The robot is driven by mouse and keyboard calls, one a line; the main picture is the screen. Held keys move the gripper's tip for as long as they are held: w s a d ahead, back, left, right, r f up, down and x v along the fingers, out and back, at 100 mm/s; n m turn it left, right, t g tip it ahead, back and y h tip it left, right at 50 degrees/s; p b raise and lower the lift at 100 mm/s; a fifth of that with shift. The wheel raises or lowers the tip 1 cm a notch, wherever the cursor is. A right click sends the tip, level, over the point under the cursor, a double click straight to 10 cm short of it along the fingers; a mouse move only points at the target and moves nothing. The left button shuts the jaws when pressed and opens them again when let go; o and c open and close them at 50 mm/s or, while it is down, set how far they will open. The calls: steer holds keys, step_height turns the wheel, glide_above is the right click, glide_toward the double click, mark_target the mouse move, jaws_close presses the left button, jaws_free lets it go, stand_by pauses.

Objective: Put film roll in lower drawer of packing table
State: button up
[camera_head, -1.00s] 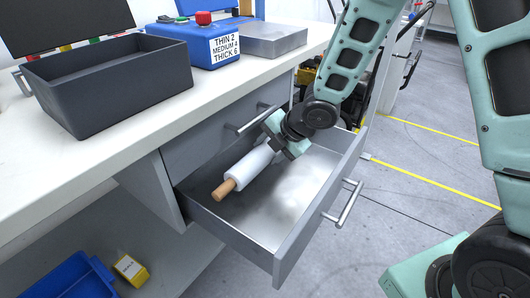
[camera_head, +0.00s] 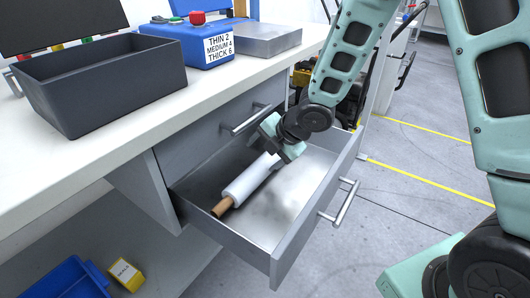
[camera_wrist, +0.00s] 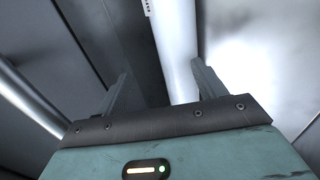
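The film roll (camera_head: 248,180), white with a brown core end, lies slantwise inside the pulled-out lower drawer (camera_head: 285,247) of the packing table. The head view shows it at the drawer's floor; exact contact is hard to tell. My gripper (camera_head: 273,146) is low in the drawer at the roll's far end. In the wrist view, my gripper's fingers (camera_wrist: 160,84) are spread apart. The white roll (camera_wrist: 174,45) runs close beside the right finger, with a clear gap to the left finger. The fingertips are hidden in the head view.
A closed upper drawer with a handle (camera_head: 246,120) is above the open one. A grey bin (camera_head: 105,88), a blue labelled box (camera_head: 200,42) and a metal box (camera_head: 262,40) stand on the tabletop. The right part of the drawer floor is clear.

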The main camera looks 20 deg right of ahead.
steer(key=shift+r+p, duration=0.55)
steer(key=p+v, duration=0.5)
steer(key=v, duration=0.6)
steer(key=s+a+r+m+g+h, duration=0.1)
steer(key=s+a+r+m+g, duration=0.2)
steer(key=s+m, duration=0.5)
steer(key=s+a+r+m+g+h, duration=0.2)
steer(key=s+a+m, duration=0.4)
steer(key=s, duration=1)
steer(key=r+m, duration=0.1)
steer(key=m, duration=0.2)
steer(key=shift+r+m+g+h+p, duration=0.25)
steer(key=shift+m+g+h+p, duration=0.05)
steer(key=shift+g+p, duration=0.1)
steer(key=shift+a, duration=0.1)
step_height(320, 180, up, 24)
steer(key=p, duration=2.4)
steer(key=shift+r, duration=0.25)
